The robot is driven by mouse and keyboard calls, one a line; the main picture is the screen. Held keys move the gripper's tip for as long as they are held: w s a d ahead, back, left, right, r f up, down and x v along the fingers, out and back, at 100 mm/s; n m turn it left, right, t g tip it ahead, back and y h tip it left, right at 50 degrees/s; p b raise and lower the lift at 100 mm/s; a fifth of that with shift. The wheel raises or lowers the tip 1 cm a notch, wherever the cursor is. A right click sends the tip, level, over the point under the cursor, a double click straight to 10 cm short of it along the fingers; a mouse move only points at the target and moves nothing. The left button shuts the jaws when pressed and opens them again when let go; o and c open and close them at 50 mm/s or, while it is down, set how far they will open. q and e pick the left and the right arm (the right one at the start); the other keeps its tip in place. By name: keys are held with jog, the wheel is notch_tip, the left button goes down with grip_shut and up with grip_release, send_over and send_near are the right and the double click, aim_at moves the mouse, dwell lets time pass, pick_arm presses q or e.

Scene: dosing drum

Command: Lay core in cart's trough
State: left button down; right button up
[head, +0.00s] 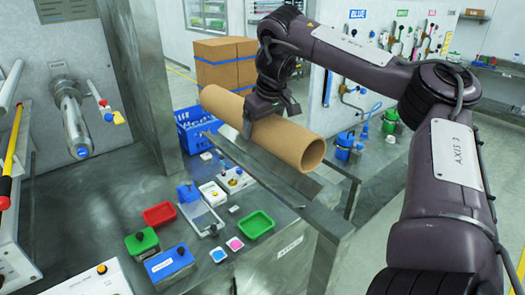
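The core (291,143) is a brown cardboard tube with an open right end. It lies along the grey metal trough (262,172) of the cart, slanting from upper left to lower right. The trough's near wall shows below the tube. I cannot tell whether the tube touches the trough's bottom or hangs just above it. My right gripper (268,117) comes down from above at the tube's middle, with a finger on each side of it, and looks shut on it. My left gripper is not in view.
A steel bench (120,205) at the left carries a red tray (159,215), a green tray (256,225), a scale (205,214) and small boxes. A blue crate (195,128) and stacked cartons (222,66) stand behind. Blue valves (346,143) are right of the trough.

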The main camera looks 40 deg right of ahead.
aim_at(270, 120)
jog(key=f, duration=0.4)
jog(key=shift+a+f, duration=0.2)
jog(key=shift+f, duration=0.15)
jog(key=shift+d+f, duration=0.15)
jog(key=shift+f, duration=0.4)
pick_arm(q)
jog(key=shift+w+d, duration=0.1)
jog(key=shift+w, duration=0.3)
pick_arm(e)
jog(key=shift+f, duration=1.4)
jog(key=o, duration=1)
jog(key=shift+o, duration=0.3)
jog(key=shift+s, duration=0.1)
jog(key=shift+r, duration=0.15)
jog(key=shift+s+a+r, duration=0.1)
jog(key=shift+a+r, duration=0.15)
jog(key=shift+r, duration=0.45)
jog(key=shift+v, duration=5.15)
